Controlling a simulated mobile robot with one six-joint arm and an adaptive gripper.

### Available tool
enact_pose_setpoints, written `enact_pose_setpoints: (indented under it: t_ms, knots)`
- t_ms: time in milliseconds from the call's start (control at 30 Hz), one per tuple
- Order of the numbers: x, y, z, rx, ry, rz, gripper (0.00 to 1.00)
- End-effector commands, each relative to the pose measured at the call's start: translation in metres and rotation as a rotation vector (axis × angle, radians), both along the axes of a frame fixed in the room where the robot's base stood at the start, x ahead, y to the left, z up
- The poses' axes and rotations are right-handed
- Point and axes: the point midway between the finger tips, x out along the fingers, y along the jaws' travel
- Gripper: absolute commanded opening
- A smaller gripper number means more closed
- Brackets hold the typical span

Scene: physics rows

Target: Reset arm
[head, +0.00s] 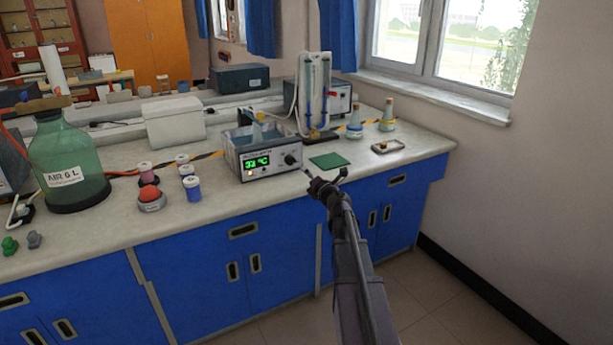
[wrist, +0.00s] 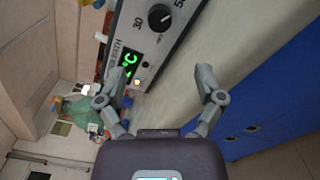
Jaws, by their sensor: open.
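My gripper (head: 326,178) is at the end of my dark arm, near the front edge of the lab bench, beside a green square mat (head: 329,160). In the wrist view my gripper (wrist: 155,85) has its two fingers spread wide apart with nothing between them. The water bath (head: 262,150) with a lit green display stands to the left of the gripper on the bench. In the wrist view the water bath's front panel (wrist: 148,50) appears sideways beyond the fingers, with its knob and green digits. No object is held.
The bench top (head: 225,206) holds a large green glass bottle (head: 66,160), a red-topped item (head: 149,196), several small vials, a white box (head: 173,122) and two flasks at the right. Blue cabinets (head: 200,285) lie below. Open floor (head: 405,290) is at the right.

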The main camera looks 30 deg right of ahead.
Motion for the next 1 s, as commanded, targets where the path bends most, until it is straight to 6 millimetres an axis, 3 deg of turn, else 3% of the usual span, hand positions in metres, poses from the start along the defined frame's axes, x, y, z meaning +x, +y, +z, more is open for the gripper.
enact_pose_setpoints:
  t_ms: [633,1000]
  knots:
    - [-0.001,0.002,0.003,0.051,-0.017,-0.041,0.86]
    - [-0.018,0.010,0.004,0.409,-0.074,-0.311,0.86]
